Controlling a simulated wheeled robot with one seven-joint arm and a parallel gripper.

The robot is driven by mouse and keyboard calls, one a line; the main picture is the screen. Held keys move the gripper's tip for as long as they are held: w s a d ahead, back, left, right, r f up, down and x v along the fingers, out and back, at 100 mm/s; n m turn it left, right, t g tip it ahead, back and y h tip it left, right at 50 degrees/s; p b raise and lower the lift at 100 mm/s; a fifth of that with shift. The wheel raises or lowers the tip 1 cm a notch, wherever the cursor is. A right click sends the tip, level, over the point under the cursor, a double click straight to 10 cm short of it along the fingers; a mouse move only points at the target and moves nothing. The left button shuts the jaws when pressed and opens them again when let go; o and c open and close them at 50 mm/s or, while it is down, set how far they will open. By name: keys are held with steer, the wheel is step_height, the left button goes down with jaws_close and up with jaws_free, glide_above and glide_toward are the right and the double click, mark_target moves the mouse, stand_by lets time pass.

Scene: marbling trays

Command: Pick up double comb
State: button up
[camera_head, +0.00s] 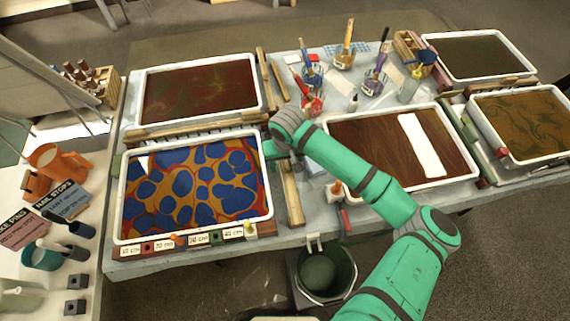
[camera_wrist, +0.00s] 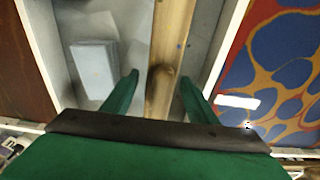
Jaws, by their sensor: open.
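My gripper (camera_wrist: 158,76) points down over the gap between the two front trays, with its two green fingers apart and empty. A long wooden bar (camera_wrist: 170,45) runs between the fingers in the wrist view; it also shows in the head view (camera_head: 292,196), below my wrist. I see no contact between fingers and bar. Whether this bar is the double comb I cannot tell, as its teeth do not show. Other wooden bars lie behind the blue tray (camera_head: 195,123) and upright in the picture between the back trays (camera_head: 266,78). My arm hides part of the gap.
The blue-and-orange tray (camera_head: 121,205) is left of the gap and a brown tray (camera_head: 465,150) with a white strip is right. A pale block (camera_wrist: 95,68) lies beside the bar. Jars with brushes (camera_head: 311,75) stand behind. A bucket (camera_head: 345,280) is below the front edge.

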steer(key=shift+c, duration=0.7)
steer(key=shift+w, duration=0.1)
steer(key=c, duration=0.9)
